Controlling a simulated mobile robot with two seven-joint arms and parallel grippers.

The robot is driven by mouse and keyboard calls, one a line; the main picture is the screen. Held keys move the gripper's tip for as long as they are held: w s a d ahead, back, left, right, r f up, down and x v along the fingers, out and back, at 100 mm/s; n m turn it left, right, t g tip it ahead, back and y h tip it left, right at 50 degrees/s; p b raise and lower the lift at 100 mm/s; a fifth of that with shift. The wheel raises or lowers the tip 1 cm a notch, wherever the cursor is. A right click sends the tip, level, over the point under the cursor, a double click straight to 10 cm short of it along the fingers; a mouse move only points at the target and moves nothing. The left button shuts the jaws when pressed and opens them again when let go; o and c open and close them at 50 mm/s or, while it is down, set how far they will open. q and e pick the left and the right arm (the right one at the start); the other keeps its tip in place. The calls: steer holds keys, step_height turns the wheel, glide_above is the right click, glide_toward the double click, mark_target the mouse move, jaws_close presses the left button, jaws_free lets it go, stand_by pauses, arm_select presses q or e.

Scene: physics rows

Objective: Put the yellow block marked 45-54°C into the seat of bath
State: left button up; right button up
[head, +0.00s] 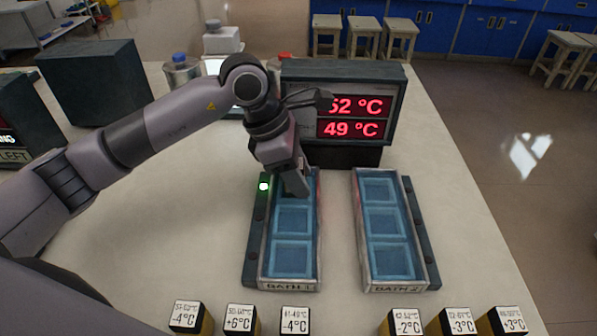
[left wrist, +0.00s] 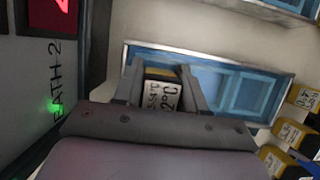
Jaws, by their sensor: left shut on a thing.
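My left gripper (head: 297,188) is over the back seat of the left bath (head: 290,284), labelled BATH 1. The right bath (head: 403,285), labelled BATH 2, shows empty seats. My right gripper is not in view.
A display (head: 345,108) behind the baths reads 52 °C and 49 °C. A green light (head: 264,186) glows beside the left bath. Several labelled yellow blocks stand along the front, such as one marked +6°C (head: 239,318). Jars (head: 182,75) and dark boxes stand at the back left.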

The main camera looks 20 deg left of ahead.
arm_select(q)
steer(key=shift+s+f+b, duration=0.1)
steer(key=shift+f+b, duration=0.5)
steer(key=o, duration=0.8)
steer(key=shift+s+f, duration=0.1)
steer(key=shift+f, duration=0.05)
steer(key=shift+r+p, duration=0.65)
steer(key=shift+p, duration=0.05)
steer(key=w+v, duration=0.1)
steer(key=v, duration=1.1)
steer(key=shift+s, duration=0.35)
